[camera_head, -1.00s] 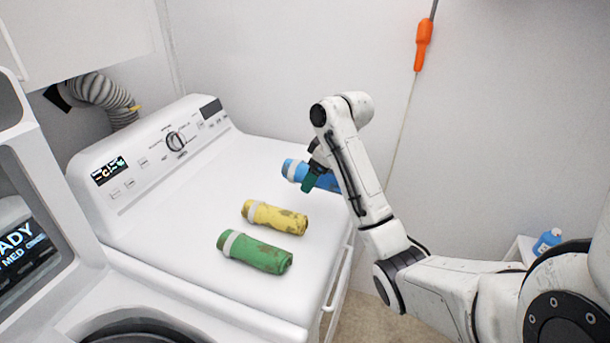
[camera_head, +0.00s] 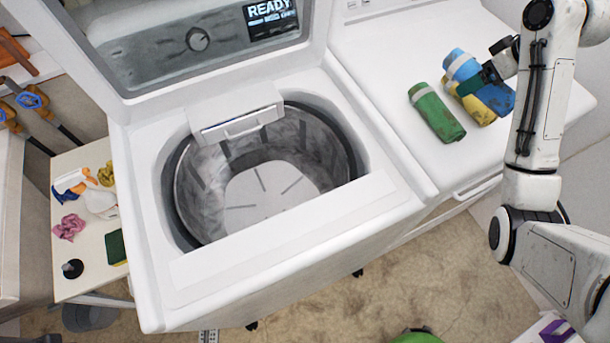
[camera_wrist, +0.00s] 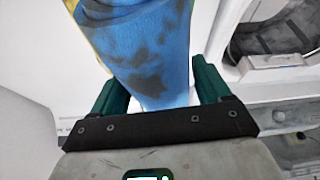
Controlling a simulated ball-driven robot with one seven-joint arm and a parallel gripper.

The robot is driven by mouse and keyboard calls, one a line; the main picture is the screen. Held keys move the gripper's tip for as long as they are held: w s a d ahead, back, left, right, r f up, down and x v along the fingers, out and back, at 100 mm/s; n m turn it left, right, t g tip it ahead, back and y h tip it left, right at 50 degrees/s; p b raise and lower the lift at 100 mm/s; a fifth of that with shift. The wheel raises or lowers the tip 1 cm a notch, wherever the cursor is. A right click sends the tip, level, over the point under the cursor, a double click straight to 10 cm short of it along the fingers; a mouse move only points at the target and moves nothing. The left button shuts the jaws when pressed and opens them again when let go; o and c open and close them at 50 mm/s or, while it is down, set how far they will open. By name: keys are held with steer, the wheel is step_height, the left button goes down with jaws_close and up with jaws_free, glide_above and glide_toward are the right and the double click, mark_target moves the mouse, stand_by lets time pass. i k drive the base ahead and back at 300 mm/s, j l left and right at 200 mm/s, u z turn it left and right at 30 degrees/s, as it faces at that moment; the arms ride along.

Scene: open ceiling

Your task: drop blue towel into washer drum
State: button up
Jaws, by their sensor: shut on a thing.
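The blue towel (camera_head: 462,64) is a stained roll with a pale band, at the right over the dryer top in the head view. My gripper (camera_head: 489,73) is shut on it. In the wrist view the blue towel (camera_wrist: 150,50) lies between the green fingers of my gripper (camera_wrist: 158,95). The washer drum (camera_head: 270,180) is open and looks empty, left of my gripper, with the washer lid (camera_head: 190,50) raised. Whether the towel touches the dryer top is hard to tell.
A green rolled towel (camera_head: 436,112) lies on the dryer top (camera_head: 385,60). A yellow towel (camera_head: 478,108) is partly hidden by the blue one. A side table (camera_head: 85,260) with small items stands left of the washer.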

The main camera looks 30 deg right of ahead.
mark_target(276, 201)
steer(key=i+j+u, duration=0.1)
steer(key=j+u, duration=0.3)
steer(key=i+j+u, duration=0.15)
steer(key=j+u, duration=0.25)
steer(key=l, duration=0.1)
